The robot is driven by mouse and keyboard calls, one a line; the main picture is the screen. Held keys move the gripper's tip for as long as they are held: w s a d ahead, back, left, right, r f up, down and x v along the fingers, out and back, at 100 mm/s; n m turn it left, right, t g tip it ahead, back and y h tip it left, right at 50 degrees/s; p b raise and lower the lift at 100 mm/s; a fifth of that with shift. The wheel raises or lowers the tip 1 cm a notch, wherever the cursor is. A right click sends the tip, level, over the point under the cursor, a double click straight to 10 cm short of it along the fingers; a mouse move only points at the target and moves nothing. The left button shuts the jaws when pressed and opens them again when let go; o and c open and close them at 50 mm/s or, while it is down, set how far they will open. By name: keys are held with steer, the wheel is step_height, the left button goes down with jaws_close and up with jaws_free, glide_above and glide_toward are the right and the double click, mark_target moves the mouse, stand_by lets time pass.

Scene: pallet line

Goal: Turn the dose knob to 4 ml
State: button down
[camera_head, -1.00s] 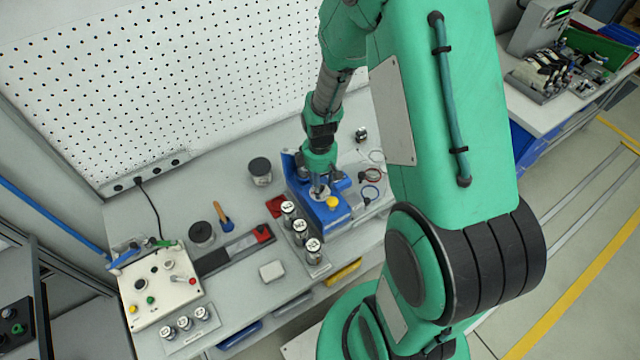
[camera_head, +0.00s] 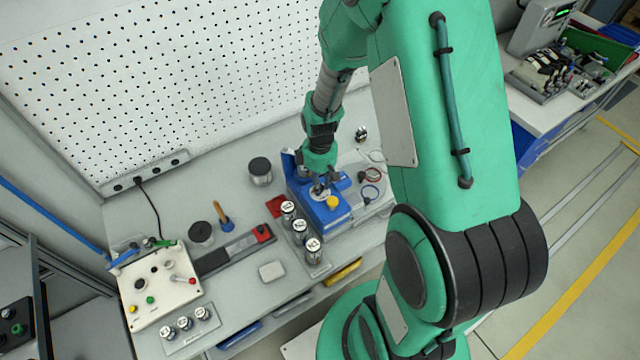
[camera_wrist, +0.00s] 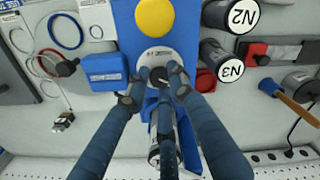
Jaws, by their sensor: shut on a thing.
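The blue dosing machine (camera_head: 312,206) stands on the bench and has a round yellow button (camera_head: 333,202) on its top. In the wrist view its blue top (camera_wrist: 135,40) and the yellow button (camera_wrist: 155,16) show too. The dose knob (camera_wrist: 158,75) is small and dark, in the middle of a pale round dial (camera_wrist: 150,57) with small print I cannot read. My gripper (camera_wrist: 157,86) has its fingertips closed around the knob from above; it also shows in the head view (camera_head: 320,186). The fingers partly hide the knob and dial, so the setting cannot be read.
Black-and-silver canisters (camera_head: 300,232) marked with N labels stand close in front of the machine. A lidded can (camera_head: 260,171) stands behind left. A control box (camera_head: 157,285) is at far left. A perforated wall (camera_head: 180,80) rises behind the bench.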

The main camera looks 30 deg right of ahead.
steer(key=m, duration=0.6)
steer(key=shift+m+b, duration=0.3)
steer(key=m, duration=1.2)
steer(key=shift+m+b, duration=0.35)
steer(key=shift+m, duration=0.05)
steer(key=m, duration=0.6)
steer(key=c, duration=1.5)
jaws_free()
steer(key=shift+r, duration=0.15)
